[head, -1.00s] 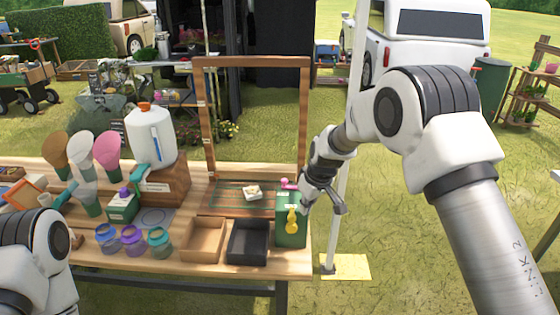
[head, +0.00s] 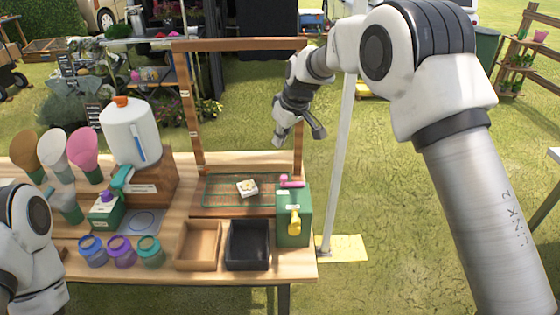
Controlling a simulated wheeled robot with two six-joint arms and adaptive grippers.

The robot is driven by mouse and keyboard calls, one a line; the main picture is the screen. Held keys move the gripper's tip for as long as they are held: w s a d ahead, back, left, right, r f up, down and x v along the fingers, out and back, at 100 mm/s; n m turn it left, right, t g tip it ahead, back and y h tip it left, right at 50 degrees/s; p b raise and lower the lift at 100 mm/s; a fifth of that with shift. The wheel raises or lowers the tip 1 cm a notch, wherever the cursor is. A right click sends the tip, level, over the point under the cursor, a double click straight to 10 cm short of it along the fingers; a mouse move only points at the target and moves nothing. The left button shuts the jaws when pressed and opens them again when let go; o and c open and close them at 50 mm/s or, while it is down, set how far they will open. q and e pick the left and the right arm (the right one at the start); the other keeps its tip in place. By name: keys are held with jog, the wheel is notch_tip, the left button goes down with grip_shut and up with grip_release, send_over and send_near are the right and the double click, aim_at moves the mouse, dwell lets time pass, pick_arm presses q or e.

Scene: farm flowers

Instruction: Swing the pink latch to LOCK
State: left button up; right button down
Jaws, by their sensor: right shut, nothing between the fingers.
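The pink latch (head: 292,182) lies across the top of a green box (head: 293,222) at the right end of the wooden workbench. Its handle lies roughly level, near the back of the box top. A yellow latch or handle (head: 295,221) hangs on the box front. The labels are too small to read. My right gripper (head: 284,139) is shut and empty, above and behind the box, in front of the wooden frame's right post. It is clear of the pink latch.
A wooden frame (head: 187,110) stands at the back of the bench. A small pale block (head: 247,188) lies on a green grid before it. A tan tray (head: 199,247) and a black tray (head: 247,247) sit left of the box. A white pole (head: 339,160) rises to its right.

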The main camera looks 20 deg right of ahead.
jog(key=f+p, duration=0.1)
jog(key=f, duration=0.2)
jog(key=f+p, duration=0.2)
jog(key=f, duration=0.2)
jog(key=f+p, duration=0.2)
jog(key=f, duration=0.2)
jog(key=shift+w, duration=0.35)
pick_arm(q)
jog(key=r, duration=0.3)
jog(key=w+r, duration=0.1)
jog(key=r, duration=0.1)
jog(key=shift+a, duration=0.1)
pick_arm(e)
jog(key=shift+w, duration=0.1)
